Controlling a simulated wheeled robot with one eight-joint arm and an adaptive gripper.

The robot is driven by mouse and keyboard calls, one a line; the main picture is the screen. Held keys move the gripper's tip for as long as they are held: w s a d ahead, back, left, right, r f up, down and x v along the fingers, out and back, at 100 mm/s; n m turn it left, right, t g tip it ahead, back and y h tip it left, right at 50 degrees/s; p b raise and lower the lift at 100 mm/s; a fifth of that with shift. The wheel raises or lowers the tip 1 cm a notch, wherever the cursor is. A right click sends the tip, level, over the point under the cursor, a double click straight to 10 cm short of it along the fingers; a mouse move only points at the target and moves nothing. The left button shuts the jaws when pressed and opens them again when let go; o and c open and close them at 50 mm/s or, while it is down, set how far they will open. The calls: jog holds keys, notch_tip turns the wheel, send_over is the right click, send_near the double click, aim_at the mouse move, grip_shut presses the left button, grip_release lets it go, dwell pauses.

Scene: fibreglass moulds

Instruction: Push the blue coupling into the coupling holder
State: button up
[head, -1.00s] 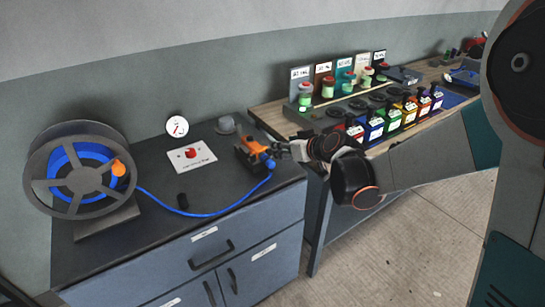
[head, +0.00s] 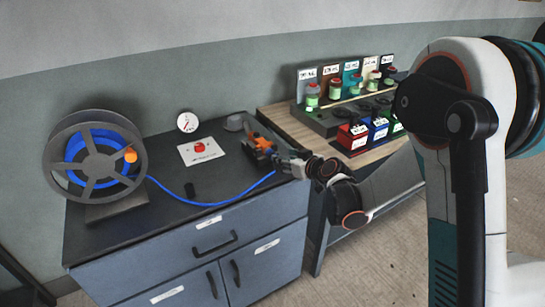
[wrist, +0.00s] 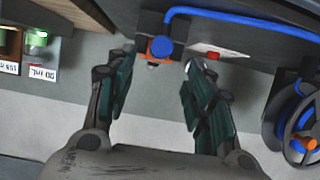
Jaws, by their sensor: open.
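The blue coupling (wrist: 161,46) shows in the wrist view as a round blue end with orange around it, between and just beyond my fingertips. A blue hose (wrist: 240,18) runs from it. The coupling holder (head: 262,144), dark with orange on top, sits at the right end of the dark bench top; its grey body also shows in the wrist view (wrist: 150,24). My gripper (wrist: 160,66) is open, fingers apart on either side of the coupling, with no clear contact. In the head view my gripper (head: 284,158) hides the coupling. How deep the coupling sits cannot be told.
A hose reel (head: 97,160) stands at the bench's left. Bottles (head: 352,136) stand on the wooden table at right.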

aim_at(274, 153)
jog(key=shift+b+x, duration=0.9)
jog(key=shift+x, duration=3.55)
grip_shut()
jog(key=shift+s+b, duration=0.15)
jog(key=shift+b, duration=0.15)
jog(key=shift+s+d+b, duration=0.15)
jog(key=shift+s+d, duration=0.4)
jog(key=shift+s, duration=0.25)
jog(key=shift+s+d+b, duration=0.15)
jog(key=shift+s+d, duration=0.4)
jog(key=shift+s, duration=0.25)
jog(key=shift+s+d+b, duration=0.15)
jog(key=shift+s+d, duration=0.4)
jog(key=shift+s, duration=0.2)
